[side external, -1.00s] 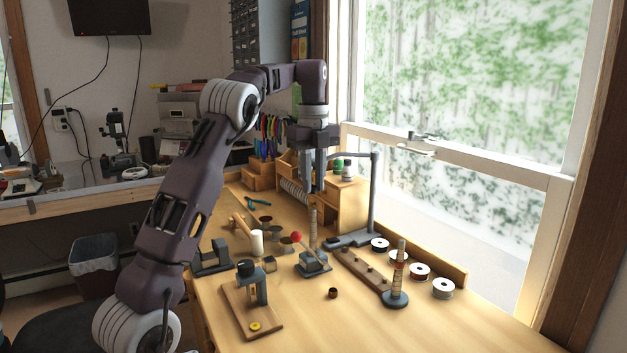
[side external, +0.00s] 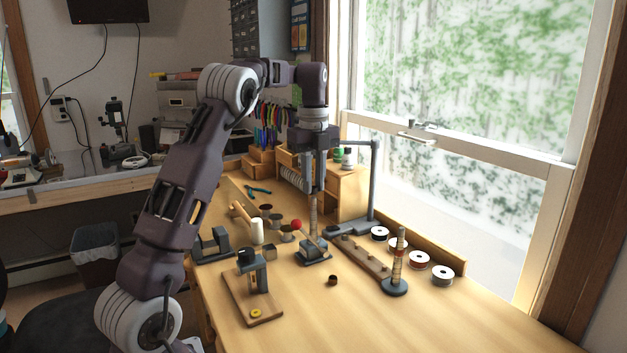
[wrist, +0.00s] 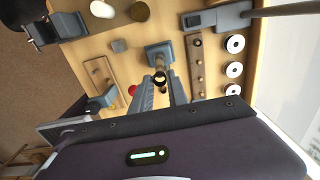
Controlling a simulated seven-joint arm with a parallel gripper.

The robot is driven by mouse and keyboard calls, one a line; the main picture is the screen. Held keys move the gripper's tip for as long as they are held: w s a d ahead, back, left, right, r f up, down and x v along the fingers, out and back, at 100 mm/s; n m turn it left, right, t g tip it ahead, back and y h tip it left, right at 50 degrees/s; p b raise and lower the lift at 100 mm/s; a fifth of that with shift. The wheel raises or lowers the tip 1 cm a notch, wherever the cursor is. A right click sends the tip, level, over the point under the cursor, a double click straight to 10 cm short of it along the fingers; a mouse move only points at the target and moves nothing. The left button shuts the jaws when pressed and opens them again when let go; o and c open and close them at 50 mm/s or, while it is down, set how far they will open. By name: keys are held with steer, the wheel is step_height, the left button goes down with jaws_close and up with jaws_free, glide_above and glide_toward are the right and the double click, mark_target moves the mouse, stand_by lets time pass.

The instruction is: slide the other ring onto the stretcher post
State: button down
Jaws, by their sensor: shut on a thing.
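The stretcher post (side external: 313,222) stands upright on a grey block (side external: 314,252) with a red-knobbed lever (side external: 296,225). My gripper (side external: 313,192) points straight down over it, fingertips close to the post's top. In the wrist view my gripper (wrist: 160,84) is shut on a small dark, gold-edged ring (wrist: 160,77). The ring lines up with the post (wrist: 160,62); I cannot tell whether it is around the post's top or just above it.
A second, tapered post (side external: 398,262) on a round base stands to the right, beside a wooden peg strip (side external: 362,258) and several spools (side external: 419,260). A wooden board with a clamp (side external: 253,298) is at the front left. A white cylinder (side external: 257,234) stands further back.

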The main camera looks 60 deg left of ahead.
steer(key=shift+f, duration=1.55)
steer(key=c, duration=1.2)
jaws_free()
step_height(320, 180, up, 7)
steer(key=shift+f, duration=0.2)
steer(key=shift+r, duration=0.3)
steer(key=shift+d, duration=0.1)
